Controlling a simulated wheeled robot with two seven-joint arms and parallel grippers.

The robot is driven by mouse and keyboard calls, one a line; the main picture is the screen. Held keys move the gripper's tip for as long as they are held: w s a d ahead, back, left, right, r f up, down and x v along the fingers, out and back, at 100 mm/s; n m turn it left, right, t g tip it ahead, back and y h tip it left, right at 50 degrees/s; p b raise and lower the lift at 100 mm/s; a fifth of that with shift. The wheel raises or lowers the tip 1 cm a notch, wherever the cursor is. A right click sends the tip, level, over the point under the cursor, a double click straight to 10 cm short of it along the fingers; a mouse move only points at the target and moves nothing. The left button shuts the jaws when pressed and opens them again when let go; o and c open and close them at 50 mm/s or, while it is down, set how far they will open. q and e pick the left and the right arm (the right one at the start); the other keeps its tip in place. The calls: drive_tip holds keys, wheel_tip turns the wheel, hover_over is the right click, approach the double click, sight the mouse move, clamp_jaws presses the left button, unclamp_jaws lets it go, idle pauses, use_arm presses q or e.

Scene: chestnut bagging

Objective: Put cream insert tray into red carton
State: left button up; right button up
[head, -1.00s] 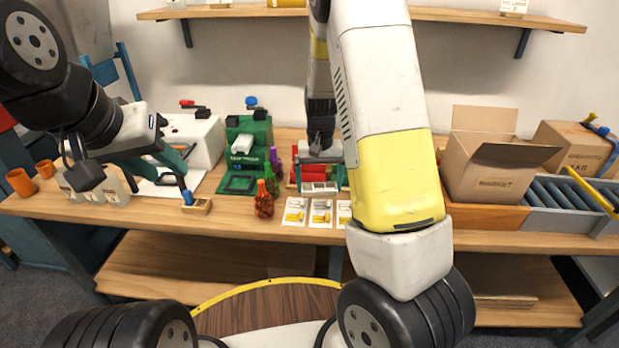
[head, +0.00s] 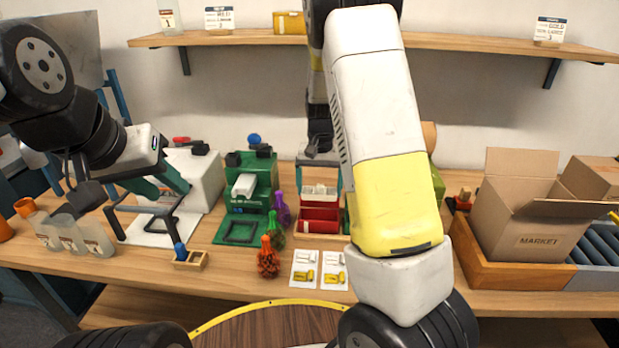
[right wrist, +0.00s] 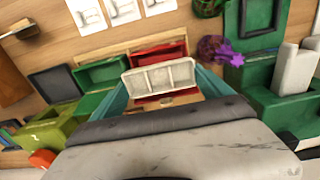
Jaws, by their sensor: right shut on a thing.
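The red carton (head: 319,225) stands open on the bench in the middle of the head view. The cream insert tray (head: 319,190), with several compartments, is at the carton's rear upper part. In the right wrist view the tray (right wrist: 160,77) lies across the red carton (right wrist: 157,53), red showing on both sides of it; I cannot tell whether it touches the carton. My right gripper (head: 320,176) is shut on the tray, a finger at each end. My left gripper (head: 150,205) is open and empty over the white mat at the left.
A green machine (head: 250,180) and purple, green and orange net bags (head: 268,258) stand left of the carton. White cards (head: 306,269) lie in front. A cardboard market box (head: 520,220) is at the right. A small wooden holder (head: 190,260) sits near the front edge.

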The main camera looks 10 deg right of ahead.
sight(319, 203)
drive_tip(key=shift+w+f, duration=0.1)
drive_tip(key=shift+f, duration=3.05)
drive_tip(key=o, duration=1.1)
drive_tip(key=shift+c, duration=0.2)
drive_tip(key=shift+r, duration=0.1)
drive_tip(key=shift+r, duration=4.4)
